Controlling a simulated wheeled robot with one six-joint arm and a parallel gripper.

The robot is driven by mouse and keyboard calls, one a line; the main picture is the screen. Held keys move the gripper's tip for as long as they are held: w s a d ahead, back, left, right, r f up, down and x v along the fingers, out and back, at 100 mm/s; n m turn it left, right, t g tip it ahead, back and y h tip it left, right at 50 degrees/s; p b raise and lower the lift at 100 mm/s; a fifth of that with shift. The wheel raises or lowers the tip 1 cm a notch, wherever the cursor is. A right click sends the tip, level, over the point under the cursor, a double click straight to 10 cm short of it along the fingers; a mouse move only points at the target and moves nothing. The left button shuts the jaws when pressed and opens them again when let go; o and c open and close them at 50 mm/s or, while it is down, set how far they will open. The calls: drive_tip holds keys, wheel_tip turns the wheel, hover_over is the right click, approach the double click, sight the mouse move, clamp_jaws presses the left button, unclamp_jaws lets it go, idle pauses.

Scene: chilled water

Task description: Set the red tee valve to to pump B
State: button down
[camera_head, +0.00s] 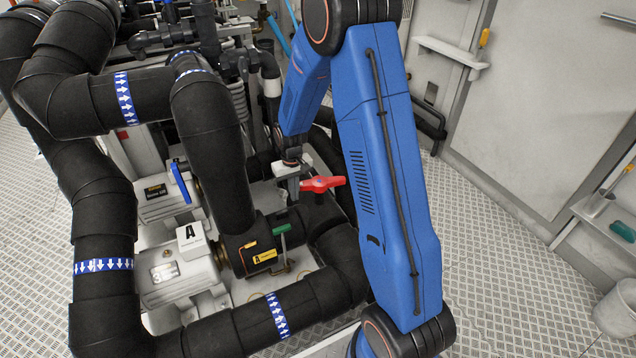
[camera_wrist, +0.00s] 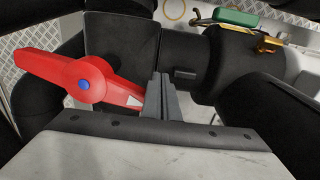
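The red tee valve handle (camera_head: 321,184) sits on the black insulated pipework, just left of my blue arm in the head view. In the wrist view the red tee valve handle (camera_wrist: 80,82) lies at the left, with a blue centre cap. In the head view my gripper (camera_head: 291,186) is left of the handle.
A blue-handled valve (camera_head: 181,181) is farther left. Thick black pipes (camera_head: 215,140) crowd the left and front. Open metal floor (camera_head: 500,260) lies to the right, with a bin (camera_head: 617,308).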

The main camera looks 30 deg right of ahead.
drive_tip(key=shift+w, duration=0.1)
drive_tip(key=shift+w, duration=0.6)
idle(0.4)
drive_tip(key=shift+w+d, duration=0.1)
drive_tip(key=shift+w, duration=0.55)
